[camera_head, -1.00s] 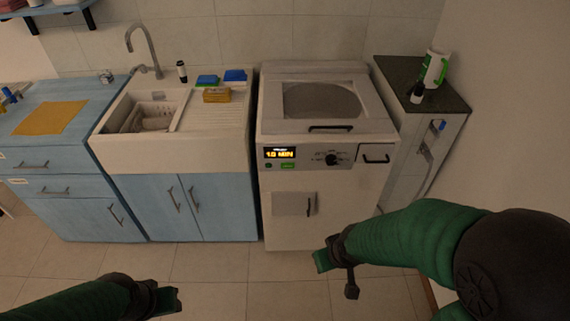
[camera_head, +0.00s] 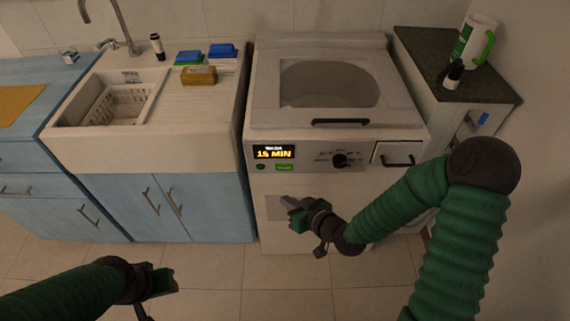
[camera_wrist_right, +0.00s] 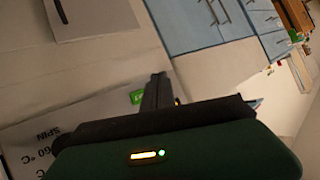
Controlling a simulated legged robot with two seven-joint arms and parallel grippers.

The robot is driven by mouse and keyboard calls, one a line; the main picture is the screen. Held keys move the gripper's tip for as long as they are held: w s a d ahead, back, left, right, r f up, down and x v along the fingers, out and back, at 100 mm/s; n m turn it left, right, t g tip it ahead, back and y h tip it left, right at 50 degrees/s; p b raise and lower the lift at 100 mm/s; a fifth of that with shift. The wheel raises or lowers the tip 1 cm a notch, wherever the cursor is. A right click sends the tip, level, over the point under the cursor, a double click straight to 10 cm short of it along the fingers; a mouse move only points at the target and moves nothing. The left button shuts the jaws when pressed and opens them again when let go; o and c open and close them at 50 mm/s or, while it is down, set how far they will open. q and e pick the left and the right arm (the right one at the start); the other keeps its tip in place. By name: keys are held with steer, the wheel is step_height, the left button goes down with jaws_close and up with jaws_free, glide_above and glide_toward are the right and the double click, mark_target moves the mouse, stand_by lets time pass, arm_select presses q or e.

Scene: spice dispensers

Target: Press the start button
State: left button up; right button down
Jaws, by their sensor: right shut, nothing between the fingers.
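The white washing machine (camera_head: 275,220) stands in the middle of the head view. Its front panel has a lit display (camera_head: 274,152) that appears to read 15 MIN. Below the display are a wide green button (camera_head: 284,167) and a small round dark green button (camera_head: 261,167). The wide green button also shows in the right wrist view (camera_wrist_right: 136,97), partly hidden by my fingers. My right gripper (camera_head: 289,205) is shut and empty, in front of the machine and below the buttons in the picture. My left gripper (camera_head: 165,279) is low at the left, away from the machine; its jaws are unclear.
A black dial (camera_head: 339,160) and a drawer handle (camera_head: 397,163) sit right of the buttons. The lid handle (camera_head: 340,122) is above. A sink (camera_head: 185,110) with blue cabinets is at the left.

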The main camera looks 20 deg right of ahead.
mark_target(284, 167)
arm_select(q)
steer(key=shift+s+a+f, duration=0.1)
steer(key=shift+a+f, duration=0.1)
steer(key=shift+a, duration=0.15)
arm_select(e)
steer(key=w+d, duration=0.2)
steer(key=w, duration=0.6)
steer(key=shift+w, duration=0.2)
arm_select(q)
steer(key=shift+d, duration=0.1)
stand_by(1.6)
steer(key=shift+r, duration=0.2)
arm_select(e)
steer(key=shift+w+d+r, duration=0.1)
steer(key=shift+w+d, duration=0.05)
steer(key=shift+w, duration=0.25)
